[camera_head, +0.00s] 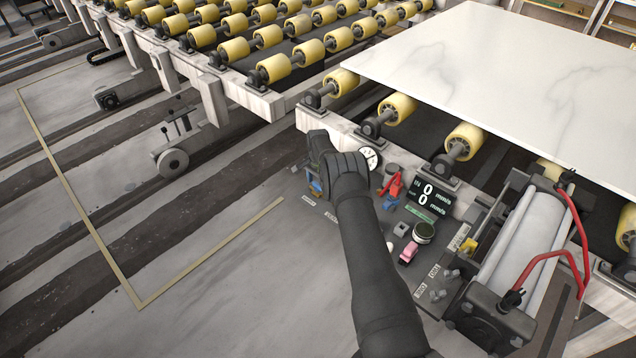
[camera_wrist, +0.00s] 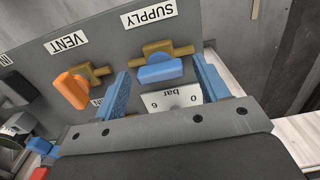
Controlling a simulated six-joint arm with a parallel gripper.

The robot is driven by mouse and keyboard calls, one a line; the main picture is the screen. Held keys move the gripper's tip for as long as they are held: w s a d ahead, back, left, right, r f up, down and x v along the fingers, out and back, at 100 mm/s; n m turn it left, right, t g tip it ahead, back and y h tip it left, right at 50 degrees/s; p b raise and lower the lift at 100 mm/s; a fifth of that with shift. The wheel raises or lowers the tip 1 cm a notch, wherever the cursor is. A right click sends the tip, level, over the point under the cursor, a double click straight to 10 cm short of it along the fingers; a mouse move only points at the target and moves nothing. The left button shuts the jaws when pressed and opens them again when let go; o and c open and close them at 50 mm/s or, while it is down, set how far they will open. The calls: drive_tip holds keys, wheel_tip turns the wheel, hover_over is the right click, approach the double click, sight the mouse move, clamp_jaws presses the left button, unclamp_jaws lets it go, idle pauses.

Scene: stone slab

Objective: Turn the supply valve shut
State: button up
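In the wrist view the supply valve's blue handle (camera_wrist: 160,73) sits on a brass fitting (camera_wrist: 168,52) beside an upside-down SUPPLY label (camera_wrist: 149,15). The handle lies roughly along the fitting. My gripper (camera_wrist: 162,67) is open, with one blue finger on each side of the handle and visible gaps between. In the head view my gripper (camera_head: 316,180) is at the left end of the control panel, and my dark arm hides much of that spot. The valve cannot be made out clearly there.
An orange handle (camera_wrist: 72,90) stands by the VENT label (camera_wrist: 65,41), left of the supply valve. A bar-marked plate (camera_wrist: 171,101) lies between my fingers. The panel also has a round gauge (camera_head: 370,158), a speed display (camera_head: 431,197) and a pink part (camera_head: 408,252). Rollers and a white slab (camera_head: 500,80) lie behind.

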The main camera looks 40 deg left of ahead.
drive_tip(key=c, duration=0.9)
drive_tip(key=shift+o, duration=0.2)
drive_tip(key=shift+n, duration=0.3)
drive_tip(key=n, duration=0.3)
drive_tip(key=shift+n, duration=0.4)
drive_tip(key=n, duration=0.9)
drive_tip(key=shift+n, duration=2.2)
